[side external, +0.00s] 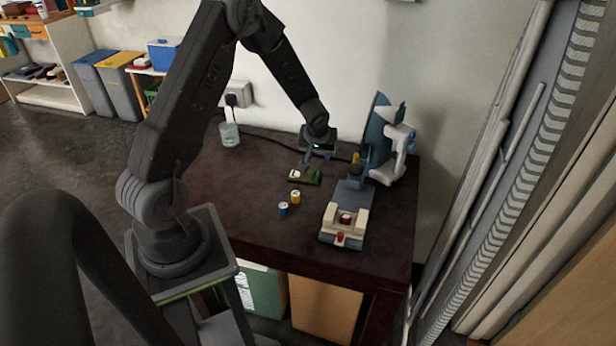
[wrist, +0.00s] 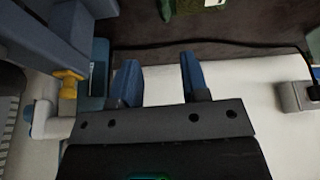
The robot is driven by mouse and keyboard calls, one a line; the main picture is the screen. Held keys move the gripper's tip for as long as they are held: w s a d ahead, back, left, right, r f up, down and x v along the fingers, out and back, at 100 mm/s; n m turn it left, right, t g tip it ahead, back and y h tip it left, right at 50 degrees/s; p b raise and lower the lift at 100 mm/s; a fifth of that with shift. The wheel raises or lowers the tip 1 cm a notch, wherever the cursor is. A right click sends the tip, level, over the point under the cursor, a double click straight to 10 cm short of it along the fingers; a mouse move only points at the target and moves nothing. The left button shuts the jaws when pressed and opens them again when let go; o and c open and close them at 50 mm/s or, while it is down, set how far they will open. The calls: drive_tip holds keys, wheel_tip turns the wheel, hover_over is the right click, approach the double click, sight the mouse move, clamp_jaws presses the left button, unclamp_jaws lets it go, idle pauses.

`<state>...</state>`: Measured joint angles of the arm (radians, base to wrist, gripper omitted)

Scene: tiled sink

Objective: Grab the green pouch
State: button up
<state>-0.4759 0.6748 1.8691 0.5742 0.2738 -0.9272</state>
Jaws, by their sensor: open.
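The green pouch (side external: 312,178) lies on the dark table (side external: 235,185) towards its back, with a pale patch at its left end. In the wrist view part of the pouch (wrist: 188,6) shows at the top edge, with a light label; the rest is cut off. My gripper (side external: 308,164) is just above and behind the pouch in the side view. Its two blue fingers (wrist: 160,75) are apart in the wrist view, with nothing between them. The pouch lies beyond the fingertips, and the gap to it is hard to judge.
A blue and white machine (side external: 385,145) stands close to the right of my gripper. A beige and grey device (side external: 345,222) sits at the front right. A yellow can (side external: 295,197) and blue can (side external: 283,209) stand in front. A glass (side external: 229,134) stands at back left.

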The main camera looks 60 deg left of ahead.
hover_over(318, 172)
drive_tip(key=d, duration=0.2)
drive_tip(key=f, duration=0.5)
drive_tip(key=shift+s, duration=0.3)
drive_tip(key=shift+s+x, duration=0.2)
drive_tip(key=shift+x, duration=1.15)
drive_tip(key=shift+s+x, duration=0.2)
drive_tip(key=shift+x, duration=1.15)
drive_tip(key=shift+a, duration=0.1)
clamp_jaws()
